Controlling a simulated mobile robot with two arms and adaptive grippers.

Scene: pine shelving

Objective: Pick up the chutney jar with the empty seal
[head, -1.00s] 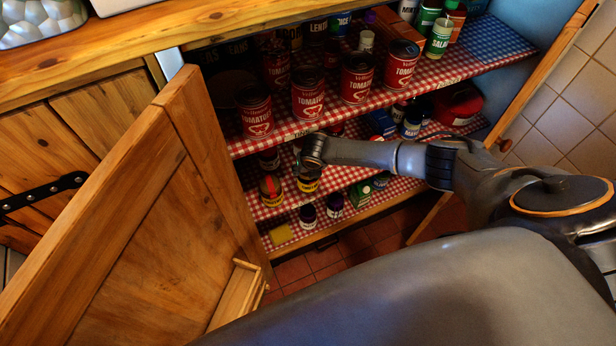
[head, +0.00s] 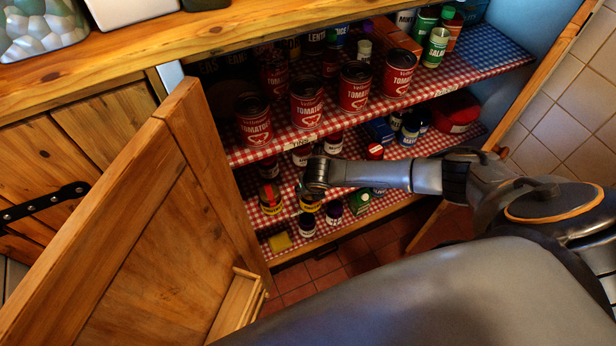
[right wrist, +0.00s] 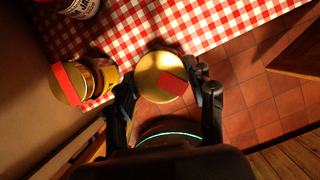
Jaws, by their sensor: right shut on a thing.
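In the right wrist view, my right gripper (right wrist: 164,84) is shut on a jar with a gold lid (right wrist: 153,68), a red square patch on the lid's right part. The lid hides the rest of this jar. A second jar (right wrist: 97,76), with a gold lid crossed by a red strip, stands left of the gripper, apart from it. In the head view, the held jar (head: 309,206) shows a yellow band under my right wrist, which covers its top. The second jar (head: 270,198) stands left of it on the checked shelf. No label can be read as chutney. My left gripper is out of view.
Red tomato tins (head: 307,100) line the shelf above. Small dark jars (head: 307,225) and a yellow block (head: 279,242) are on the shelf below. The open cupboard door (head: 150,230) stands at left. Another jar (right wrist: 78,8) is at the wrist view's top left.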

